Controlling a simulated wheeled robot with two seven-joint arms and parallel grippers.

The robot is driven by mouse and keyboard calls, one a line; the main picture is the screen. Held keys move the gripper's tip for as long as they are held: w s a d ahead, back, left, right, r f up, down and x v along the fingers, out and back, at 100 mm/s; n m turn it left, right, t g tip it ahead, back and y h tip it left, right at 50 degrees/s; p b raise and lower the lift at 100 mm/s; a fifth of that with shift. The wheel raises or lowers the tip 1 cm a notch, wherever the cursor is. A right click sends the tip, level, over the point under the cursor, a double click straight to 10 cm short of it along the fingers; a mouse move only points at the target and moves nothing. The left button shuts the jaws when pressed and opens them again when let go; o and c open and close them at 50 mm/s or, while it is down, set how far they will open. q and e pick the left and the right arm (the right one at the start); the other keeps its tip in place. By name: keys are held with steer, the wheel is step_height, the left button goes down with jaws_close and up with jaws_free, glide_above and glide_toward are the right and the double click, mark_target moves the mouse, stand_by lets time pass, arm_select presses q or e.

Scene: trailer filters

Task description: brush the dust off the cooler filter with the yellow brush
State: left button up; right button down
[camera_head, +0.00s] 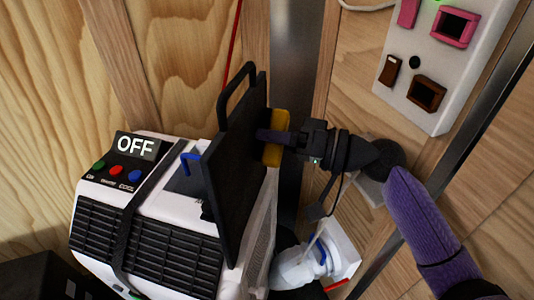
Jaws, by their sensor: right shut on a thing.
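The cooler (150,235) is a white box with black front grilles and a small display reading OFF. The cooler filter (232,165) is a dark flat panel with a loop handle at its top. It stands upright at the cooler's right side. My right gripper (280,140) comes in from the right and is shut on the yellow brush (275,153). The brush is against or very near the right face of the filter; contact cannot be told. That face is seen nearly edge-on, so any dust on it is hidden. My left gripper is not in view.
A white panel (440,55) with pink and brown sockets is on the wall at upper right. A white fitting (345,250) sits low, right of the cooler. A dark box (45,277) is at lower left. Wood walls stand close behind.

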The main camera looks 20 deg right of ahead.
steer(key=shift+w+d+f, duration=0.1)
steer(key=shift+w+d, duration=0.35)
steer(key=shift+w, duration=0.1)
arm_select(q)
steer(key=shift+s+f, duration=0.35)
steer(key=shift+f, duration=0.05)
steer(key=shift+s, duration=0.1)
arm_select(e)
steer(key=shift+s+d+b, duration=0.2)
steer(key=shift+d+b, duration=0.1)
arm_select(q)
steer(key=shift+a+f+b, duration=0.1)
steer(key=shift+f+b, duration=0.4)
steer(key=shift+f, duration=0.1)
arm_select(e)
steer(key=v, duration=0.7)
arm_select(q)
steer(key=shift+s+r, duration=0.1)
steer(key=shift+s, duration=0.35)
arm_select(e)
steer(key=shift+d+r, duration=0.15)
steer(key=shift+r, duration=0.1)
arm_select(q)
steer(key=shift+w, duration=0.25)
arm_select(e)
steer(key=shift+s, duration=0.1)
